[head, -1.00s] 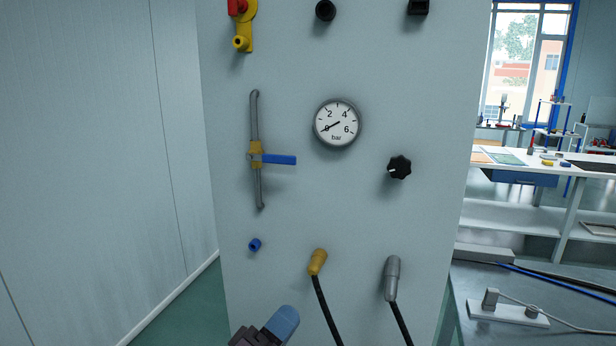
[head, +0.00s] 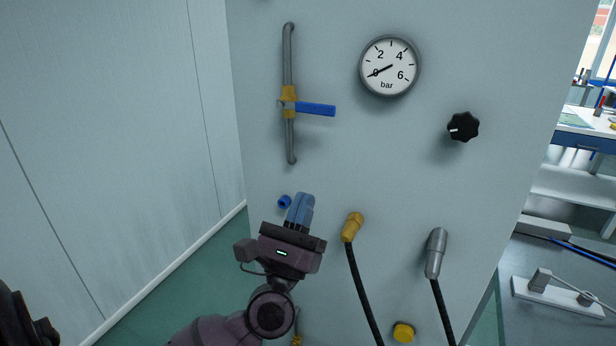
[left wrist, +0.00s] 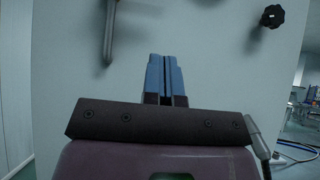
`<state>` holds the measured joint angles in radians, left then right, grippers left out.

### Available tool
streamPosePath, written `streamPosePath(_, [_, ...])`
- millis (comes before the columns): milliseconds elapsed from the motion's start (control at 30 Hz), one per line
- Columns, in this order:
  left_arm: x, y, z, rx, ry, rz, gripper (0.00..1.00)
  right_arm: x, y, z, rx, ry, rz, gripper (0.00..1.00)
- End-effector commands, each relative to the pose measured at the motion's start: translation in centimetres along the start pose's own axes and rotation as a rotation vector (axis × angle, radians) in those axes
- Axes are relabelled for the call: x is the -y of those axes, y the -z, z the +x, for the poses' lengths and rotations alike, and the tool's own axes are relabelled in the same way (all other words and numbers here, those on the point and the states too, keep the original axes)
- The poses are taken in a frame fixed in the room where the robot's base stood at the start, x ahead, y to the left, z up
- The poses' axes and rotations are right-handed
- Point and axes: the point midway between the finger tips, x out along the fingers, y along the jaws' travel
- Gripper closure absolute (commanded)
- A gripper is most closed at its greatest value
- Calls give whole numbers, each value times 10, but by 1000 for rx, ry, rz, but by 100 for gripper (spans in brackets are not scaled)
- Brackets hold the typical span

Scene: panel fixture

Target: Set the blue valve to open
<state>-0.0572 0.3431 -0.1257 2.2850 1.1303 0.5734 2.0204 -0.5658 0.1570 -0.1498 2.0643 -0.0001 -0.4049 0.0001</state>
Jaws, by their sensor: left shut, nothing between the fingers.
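The blue valve has a blue lever handle (head: 315,109) on a yellow body (head: 289,101), set in a vertical grey pipe (head: 291,140) on the panel. The handle points right, across the pipe. My left gripper (head: 302,203) is below the valve, its blue fingers shut with nothing between them and apart from the handle. In the left wrist view the shut fingers (left wrist: 164,76) point up the panel, with the lower end of the pipe (left wrist: 109,32) up and to the left. The handle is out of that view. My right gripper is not in view.
A pressure gauge (head: 389,66) reads about 0. A black knob (head: 463,127) sits at right. A small blue fitting (head: 284,202) is just left of my fingers. Yellow (head: 352,226) and grey (head: 436,252) connectors carry black hoses. The panel between valve and gripper is clear.

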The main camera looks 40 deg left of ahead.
Motion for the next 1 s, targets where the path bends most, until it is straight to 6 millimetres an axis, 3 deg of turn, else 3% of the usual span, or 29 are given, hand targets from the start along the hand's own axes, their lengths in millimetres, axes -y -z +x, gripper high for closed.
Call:
streamPosePath(133, [0,-5,28,9,-2,-1,100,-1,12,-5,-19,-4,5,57])
streamPosePath(500, [0,-5,93,7,0,1,100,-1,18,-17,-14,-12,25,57])
streamPosePath(700, [0,-22,109,4,0,1,100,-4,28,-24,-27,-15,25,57])
streamPosePath(1000, [1,-29,117,0,2,3,100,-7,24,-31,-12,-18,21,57])
